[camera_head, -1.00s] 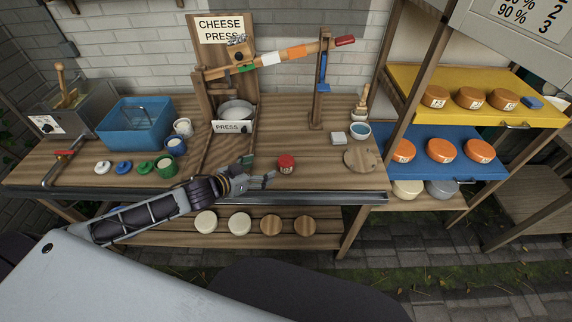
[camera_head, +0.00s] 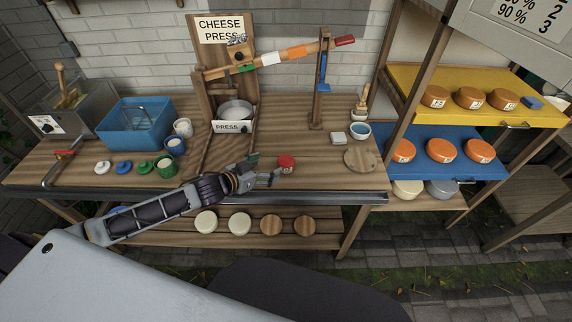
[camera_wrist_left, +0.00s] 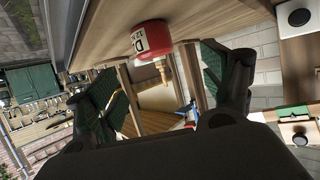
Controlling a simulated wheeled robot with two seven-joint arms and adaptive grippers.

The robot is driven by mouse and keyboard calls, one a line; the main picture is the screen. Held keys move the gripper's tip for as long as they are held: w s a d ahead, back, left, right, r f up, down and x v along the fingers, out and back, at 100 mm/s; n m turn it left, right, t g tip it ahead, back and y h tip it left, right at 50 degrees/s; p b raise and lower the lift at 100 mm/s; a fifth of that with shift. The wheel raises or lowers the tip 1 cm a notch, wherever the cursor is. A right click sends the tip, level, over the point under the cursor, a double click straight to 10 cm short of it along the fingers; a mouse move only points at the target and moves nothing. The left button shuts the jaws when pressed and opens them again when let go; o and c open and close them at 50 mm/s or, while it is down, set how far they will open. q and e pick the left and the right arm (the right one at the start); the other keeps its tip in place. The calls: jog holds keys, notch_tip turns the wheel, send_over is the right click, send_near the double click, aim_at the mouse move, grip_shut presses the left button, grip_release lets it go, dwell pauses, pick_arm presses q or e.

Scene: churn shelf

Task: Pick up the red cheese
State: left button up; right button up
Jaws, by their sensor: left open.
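The red cheese (camera_head: 287,161) is a small red cylinder standing on the wooden workbench near its front edge. In the left wrist view the red cheese (camera_wrist_left: 149,38) shows a white label and lies ahead of and between the finger pads. My left gripper (camera_head: 268,168) is just left of the cheese, fingers pointing right toward it. The left gripper (camera_wrist_left: 168,85) is open and nothing is held in it. In the head view its fingertips reach close to the cheese; whether they touch it I cannot tell. My right gripper is not in view.
The cheese press (camera_head: 233,115) stands at the back of the bench. Shelves with cheeses stand farther right.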

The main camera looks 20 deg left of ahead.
aim_at(281, 164)
pick_arm(q)
jog(key=shift+x, duration=2.85)
jog(key=shift+w+d+f+p, duration=0.35)
jog(key=shift+w+d+f, duration=0.45)
jog(key=shift+w+d, duration=0.15)
jog(key=shift+x, duration=1.15)
jog(key=shift+c, duration=0.4)
jog(key=c, duration=1.1)
jog(key=shift+c, duration=0.2)
jog(key=shift+r, duration=5)
